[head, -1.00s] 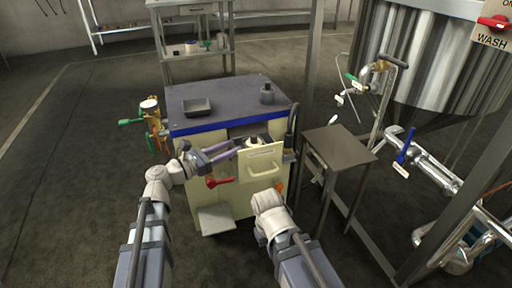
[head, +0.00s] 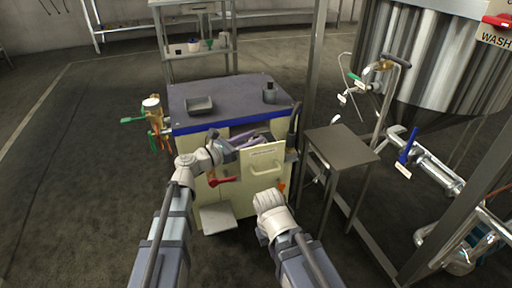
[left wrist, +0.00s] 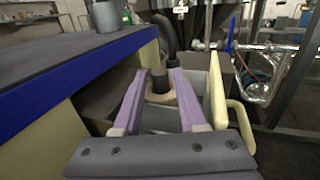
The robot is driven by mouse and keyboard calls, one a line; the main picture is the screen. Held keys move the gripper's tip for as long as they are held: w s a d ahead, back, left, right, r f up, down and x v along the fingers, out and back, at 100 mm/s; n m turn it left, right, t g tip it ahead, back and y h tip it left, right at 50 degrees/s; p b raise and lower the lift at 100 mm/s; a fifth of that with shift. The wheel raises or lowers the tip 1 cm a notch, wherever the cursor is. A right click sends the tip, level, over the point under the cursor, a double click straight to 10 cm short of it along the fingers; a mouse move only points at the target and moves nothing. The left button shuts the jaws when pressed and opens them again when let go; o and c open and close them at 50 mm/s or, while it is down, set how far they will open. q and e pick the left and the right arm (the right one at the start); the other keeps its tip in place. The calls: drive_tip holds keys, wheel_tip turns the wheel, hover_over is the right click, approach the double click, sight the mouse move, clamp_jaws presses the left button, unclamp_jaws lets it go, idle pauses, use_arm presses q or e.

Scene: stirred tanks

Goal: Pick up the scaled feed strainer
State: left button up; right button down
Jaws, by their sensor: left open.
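A dark upright cylinder with a tan, crusty-looking collar (left wrist: 161,96), which looks like the scaled feed strainer, stands in the open drawer of the cream cabinet. My left gripper (left wrist: 160,92) is open, with one purple finger on each side of it. I cannot tell whether the fingers touch it. In the head view, my left gripper (head: 254,140) reaches into the drawer behind its front panel (head: 264,161), and the strainer is mostly hidden there. My right arm's white wrist (head: 271,204) is low in front of the cabinet; its fingers cannot be made out.
A black hose (left wrist: 168,38) rises beside the drawer. A small metal table (head: 340,145) stands to the right. A red-handled valve (head: 221,181) sits below the left gripper.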

use_arm(q)
clamp_jaws()
drive_tip(key=shift+r, duration=0.1)
idle(0.5)
wheel_tip(320, 180, up, 10)
drive_tip(key=p, duration=1)
